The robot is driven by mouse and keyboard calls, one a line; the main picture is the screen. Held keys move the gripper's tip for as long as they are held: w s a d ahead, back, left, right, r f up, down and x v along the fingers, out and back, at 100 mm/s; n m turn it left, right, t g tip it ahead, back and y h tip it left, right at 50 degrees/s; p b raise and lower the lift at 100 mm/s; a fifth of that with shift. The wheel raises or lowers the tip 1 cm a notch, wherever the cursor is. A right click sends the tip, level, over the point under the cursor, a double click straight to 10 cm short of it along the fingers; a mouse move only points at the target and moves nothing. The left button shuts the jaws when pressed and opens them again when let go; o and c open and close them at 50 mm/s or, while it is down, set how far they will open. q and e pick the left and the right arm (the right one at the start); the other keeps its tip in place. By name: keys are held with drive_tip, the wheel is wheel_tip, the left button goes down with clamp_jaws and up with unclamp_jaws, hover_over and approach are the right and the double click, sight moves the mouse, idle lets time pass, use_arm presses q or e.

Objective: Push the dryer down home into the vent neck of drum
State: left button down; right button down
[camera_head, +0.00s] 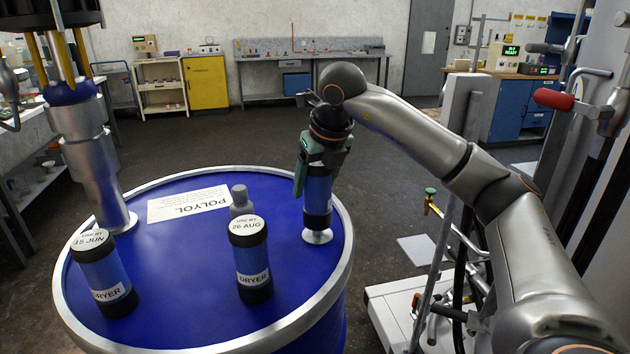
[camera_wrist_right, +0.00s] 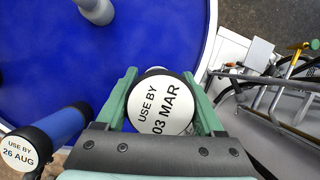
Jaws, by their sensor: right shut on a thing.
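The blue drum (camera_head: 190,280) stands in front of me, with a label reading POLYOL on its lid. My right gripper (camera_head: 322,160) is shut on a blue dryer with black ends (camera_head: 318,195), upright over the lid's right side. Its lower end meets the pale round vent neck (camera_head: 317,237); I cannot tell how deep it sits. In the right wrist view the held dryer's top (camera_wrist_right: 160,104) reads USE BY 03 MAR between the green fingers. My left gripper is not in view.
Two other dryers stand on the lid: 15 JUN (camera_head: 104,275) at left and 26 AUG (camera_head: 250,262) near the middle. A small grey fitting (camera_head: 241,202) stands behind the latter. A metal pump column (camera_head: 95,160) rises at the left.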

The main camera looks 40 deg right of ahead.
sight(315, 196)
drive_tip(key=shift+f, duration=0.25)
idle(0.3)
drive_tip(key=shift+f+b, duration=1.1)
drive_tip(key=shift+f, duration=0.1)
drive_tip(key=shift+f, duration=0.1)
unclamp_jaws()
drive_tip(key=shift+s+r, duration=0.1)
drive_tip(key=shift+r, duration=0.15)
drive_tip(key=p+v, duration=0.2)
drive_tip(key=v, duration=1)
